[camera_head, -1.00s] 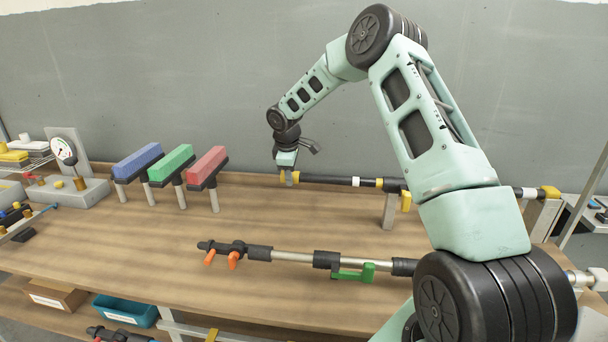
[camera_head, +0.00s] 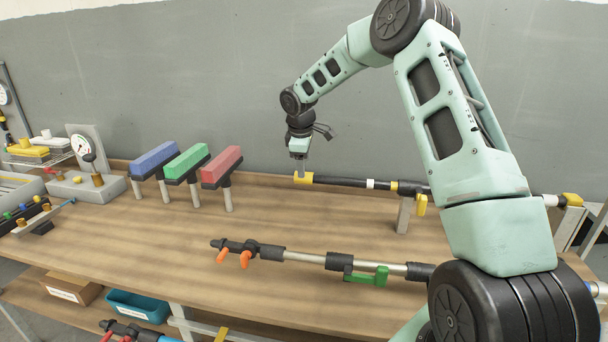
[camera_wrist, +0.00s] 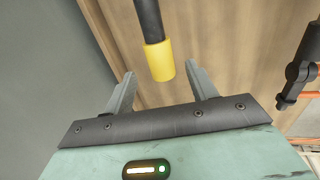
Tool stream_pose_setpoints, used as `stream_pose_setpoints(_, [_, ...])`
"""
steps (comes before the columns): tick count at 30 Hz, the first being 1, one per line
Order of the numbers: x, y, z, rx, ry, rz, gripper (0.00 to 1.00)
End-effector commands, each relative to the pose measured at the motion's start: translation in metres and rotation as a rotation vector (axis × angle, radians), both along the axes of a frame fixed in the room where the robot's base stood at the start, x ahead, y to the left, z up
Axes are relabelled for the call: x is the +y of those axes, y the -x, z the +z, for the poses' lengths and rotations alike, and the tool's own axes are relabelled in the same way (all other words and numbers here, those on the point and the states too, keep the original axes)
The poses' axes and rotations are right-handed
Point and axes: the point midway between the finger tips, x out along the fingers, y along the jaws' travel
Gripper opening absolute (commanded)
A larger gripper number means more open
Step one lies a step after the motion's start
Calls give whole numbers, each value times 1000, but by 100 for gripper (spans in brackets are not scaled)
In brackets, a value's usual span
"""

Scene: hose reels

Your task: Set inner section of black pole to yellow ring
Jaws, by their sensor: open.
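The black pole (camera_head: 335,181) lies level along the back of the bench. Its left end has a yellow tip (camera_head: 303,178), and a white band (camera_head: 370,184) sits a short way left of a yellow ring (camera_head: 394,186). My forearm hides part of the pole to the right. My gripper (camera_head: 301,166) is open at the yellow tip. In the wrist view the yellow tip (camera_wrist: 160,61) lies between the two spread fingers of my gripper (camera_wrist: 160,74), with a visible gap on each side.
A grey post (camera_head: 403,215) with a yellow clamp (camera_head: 422,205) stands under the pole. A second pole with orange levers and a green lever (camera_head: 370,277) lies in front. Blue, green and red blocks (camera_head: 221,167) stand on the left. The bench between is clear.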

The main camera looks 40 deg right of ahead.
Motion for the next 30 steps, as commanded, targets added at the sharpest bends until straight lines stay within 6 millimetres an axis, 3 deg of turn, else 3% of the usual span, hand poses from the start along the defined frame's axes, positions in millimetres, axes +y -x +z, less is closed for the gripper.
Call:
stream_pose_setpoints(9, [15,12,73,-5,3,1,57])
stream_pose_setpoints(15, [22,18,106,-3,1,1,57])
stream_pose_setpoints(21, [25,21,120,-1,0,1,57])
stream_pose_setpoints(30, [26,21,122,1,-1,1,57])
